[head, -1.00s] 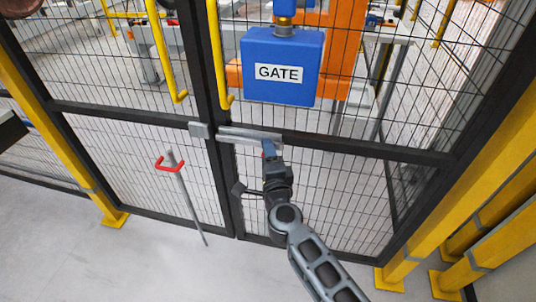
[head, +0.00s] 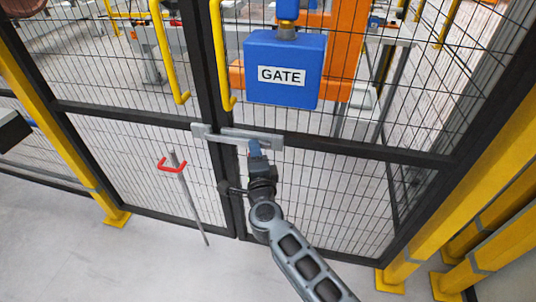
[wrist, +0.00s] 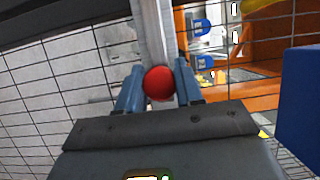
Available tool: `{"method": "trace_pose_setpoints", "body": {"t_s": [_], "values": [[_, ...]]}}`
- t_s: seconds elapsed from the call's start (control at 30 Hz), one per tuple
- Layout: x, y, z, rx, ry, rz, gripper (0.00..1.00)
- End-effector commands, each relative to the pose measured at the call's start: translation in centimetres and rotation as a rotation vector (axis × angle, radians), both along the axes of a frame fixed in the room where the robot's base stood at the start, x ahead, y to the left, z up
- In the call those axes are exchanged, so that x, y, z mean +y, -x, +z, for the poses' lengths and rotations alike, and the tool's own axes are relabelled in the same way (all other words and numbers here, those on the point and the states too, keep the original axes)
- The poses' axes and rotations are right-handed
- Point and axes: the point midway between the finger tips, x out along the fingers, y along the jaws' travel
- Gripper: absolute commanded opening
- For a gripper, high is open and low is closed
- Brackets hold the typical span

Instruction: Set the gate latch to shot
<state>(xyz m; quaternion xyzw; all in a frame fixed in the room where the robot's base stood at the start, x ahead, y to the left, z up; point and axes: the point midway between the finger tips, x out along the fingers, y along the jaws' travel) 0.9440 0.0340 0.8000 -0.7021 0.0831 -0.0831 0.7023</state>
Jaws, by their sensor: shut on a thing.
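The gate latch is a grey metal bar (head: 262,141) on the black gate frame, below the blue box marked GATE (head: 284,68). Its left end reaches over the post gap to the grey keeper (head: 201,131) on the left leaf. In the wrist view, a red round knob (wrist: 159,83) sits on the grey bar (wrist: 150,30). My gripper (head: 254,146) is at the bar in the head view. In the wrist view, its two blue fingers (wrist: 159,88) are shut on the red knob from both sides. The knob is hidden in the head view.
Yellow handles (head: 217,55) stand on both leaves above the latch. A grey rod with a red handle (head: 172,165) stands in front of the left leaf. Yellow posts (head: 470,190) flank the gate. The floor in front (head: 100,260) is clear.

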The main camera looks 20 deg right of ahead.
Motion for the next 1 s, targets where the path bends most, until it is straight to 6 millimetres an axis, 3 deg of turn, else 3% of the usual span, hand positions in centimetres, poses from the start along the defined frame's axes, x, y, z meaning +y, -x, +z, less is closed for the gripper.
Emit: {"method": "trace_pose_setpoints", "body": {"t_s": [0.13, 0.47, 0.5, 0.73, 1.0], "values": [[1.7, -1.2, -0.1, 0.002, 0.0, 0.002, 0.0], [2.1, -1.4, -0.1, 0.001, 0.0, 0.006, 0.0], [2.1, -1.4, -0.1, 0.001, 0.0, 0.007, 0.4], [2.0, -1.4, 0.0, 0.0, 0.0, 0.003, 0.61], [2.0, -1.1, 0.0, 0.001, 0.0, 0.001, 0.61]]}}
